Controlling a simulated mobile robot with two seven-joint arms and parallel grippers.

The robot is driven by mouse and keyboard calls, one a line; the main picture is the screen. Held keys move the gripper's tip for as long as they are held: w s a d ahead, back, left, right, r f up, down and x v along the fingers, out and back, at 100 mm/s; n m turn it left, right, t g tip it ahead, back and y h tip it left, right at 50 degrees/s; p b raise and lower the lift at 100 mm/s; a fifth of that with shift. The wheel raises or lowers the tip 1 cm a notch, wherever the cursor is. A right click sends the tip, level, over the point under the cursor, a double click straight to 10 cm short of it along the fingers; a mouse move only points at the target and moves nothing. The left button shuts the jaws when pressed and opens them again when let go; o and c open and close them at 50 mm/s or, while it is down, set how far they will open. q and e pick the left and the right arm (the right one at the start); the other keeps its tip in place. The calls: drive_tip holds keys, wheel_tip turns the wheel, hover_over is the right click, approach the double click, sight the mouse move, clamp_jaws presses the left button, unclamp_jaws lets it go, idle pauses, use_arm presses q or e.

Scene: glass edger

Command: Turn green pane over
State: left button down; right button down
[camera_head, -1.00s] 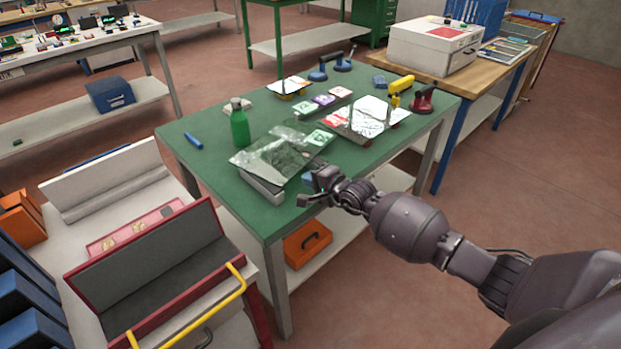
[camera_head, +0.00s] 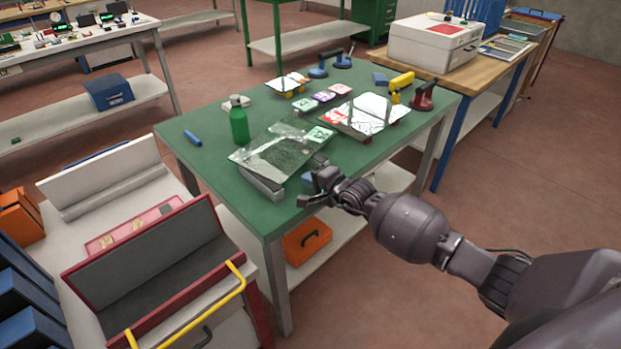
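The clear, greenish glass pane (camera_head: 268,152) lies on the green-topped table, left of my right gripper. Its near edge rests over a grey block (camera_head: 261,185), and a green-marked label (camera_head: 319,134) shows at its right corner. Reflections make it hard to tell which face is up. My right gripper (camera_head: 311,182) is at the table's near edge, close to the pane's right side. Its fingers look spread, with no pane between them. A small blue thing (camera_head: 308,180) shows beside the fingers, partly hidden. My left gripper is not in view.
A green bottle (camera_head: 239,127) stands just behind the pane's left part. A blue marker (camera_head: 192,138) lies further left. Another pane (camera_head: 372,114), coloured cards (camera_head: 324,96) and suction handles (camera_head: 422,97) occupy the back right. The table's left part is mostly clear.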

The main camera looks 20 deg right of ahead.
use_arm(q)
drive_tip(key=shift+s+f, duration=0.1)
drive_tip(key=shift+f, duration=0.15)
use_arm(e)
drive_tip(key=shift+f, duration=0.25)
drive_tip(key=c, duration=1.9)
unclamp_jaws()
